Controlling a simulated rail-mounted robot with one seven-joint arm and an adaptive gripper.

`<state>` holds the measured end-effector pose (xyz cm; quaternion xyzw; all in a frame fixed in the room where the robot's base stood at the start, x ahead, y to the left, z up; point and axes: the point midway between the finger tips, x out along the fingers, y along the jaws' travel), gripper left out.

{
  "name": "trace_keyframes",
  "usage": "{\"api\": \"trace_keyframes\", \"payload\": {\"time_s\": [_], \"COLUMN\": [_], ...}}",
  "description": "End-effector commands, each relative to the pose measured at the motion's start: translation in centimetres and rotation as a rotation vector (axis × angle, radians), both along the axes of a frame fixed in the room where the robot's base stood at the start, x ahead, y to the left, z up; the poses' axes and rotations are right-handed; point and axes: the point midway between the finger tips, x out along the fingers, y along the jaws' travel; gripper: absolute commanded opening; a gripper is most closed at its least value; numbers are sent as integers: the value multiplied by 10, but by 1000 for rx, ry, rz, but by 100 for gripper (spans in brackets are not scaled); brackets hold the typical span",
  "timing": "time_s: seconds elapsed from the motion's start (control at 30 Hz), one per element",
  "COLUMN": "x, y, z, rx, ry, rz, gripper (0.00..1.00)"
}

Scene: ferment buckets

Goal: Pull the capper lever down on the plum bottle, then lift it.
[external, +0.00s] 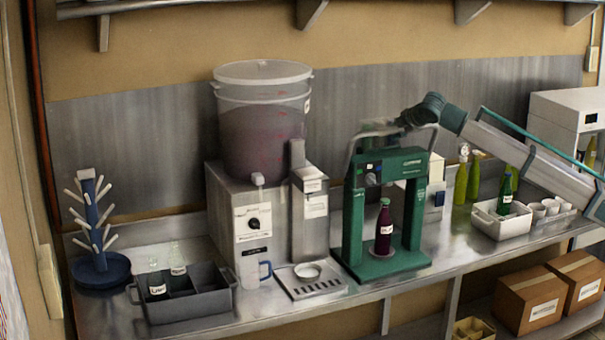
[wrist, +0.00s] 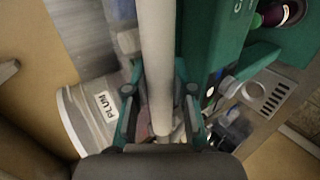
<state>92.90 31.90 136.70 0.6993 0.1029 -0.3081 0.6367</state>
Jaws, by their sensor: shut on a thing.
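The green capper (external: 415,200) stands on the steel counter, with its grey lever (external: 362,136) raised above the frame. The dark plum bottle (external: 384,226) stands upright on the capper's base, between the posts. My gripper (external: 400,122) is at the top of the capper, on the lever. In the wrist view the lever (wrist: 157,50) is a pale bar running between the fingers of my gripper (wrist: 160,112), which are shut on it. The plum bottle's top shows at that view's upper right (wrist: 272,14). The exact finger contact is small in the external view.
A large lidded bucket (external: 262,125) sits on a steel stand left of the capper. A drip tray (external: 312,283), grey crate with bottles (external: 185,305) and blue drying rack (external: 98,265) are farther left. A white bin (external: 500,226) and green bottles (external: 473,180) are to the right.

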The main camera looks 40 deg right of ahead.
Motion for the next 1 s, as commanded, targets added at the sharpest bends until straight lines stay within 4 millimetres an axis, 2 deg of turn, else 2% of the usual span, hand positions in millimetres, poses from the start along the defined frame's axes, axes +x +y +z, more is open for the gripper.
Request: {"api": "trace_keyframes", "payload": {"time_s": [0.3, 0.33, 0.47, 0.83, 1.0], "x": [2, 2, 2, -1, -14], "y": [-1, -1, 0, 0, 4], "z": [3, 3, 2, 2, 11], "rx": [-2, -2, -2, -1, 0], "ry": [-5, -5, -4, -2, -3], "rz": [-1, -1, -1, 0, 1], "gripper": [0, 27, 49, 50, 50]}}
